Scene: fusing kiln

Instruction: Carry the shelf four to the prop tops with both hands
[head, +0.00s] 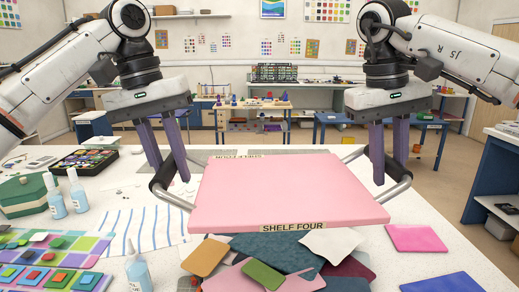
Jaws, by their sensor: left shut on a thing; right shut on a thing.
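Shelf four (290,190) is a flat pink board with a "SHELF FOUR" label on its near edge and a metal handle at each side. It is held between my two grippers over the white table, and looks roughly level. My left gripper (168,172) is shut on the left handle (172,200), its purple fingers pointing down. My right gripper (388,176) is shut on the right handle (399,188) in the same way. I cannot make out any prop tops; the board hides the table behind and beneath it.
Several coloured sheets (208,257) lie on the table just in front of the board. A pink sheet (417,238) lies at right. At left are bottles (78,192), a green box (25,196), a colour tray (86,162) and tile samples (45,262). The right table surface (440,210) is mostly clear.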

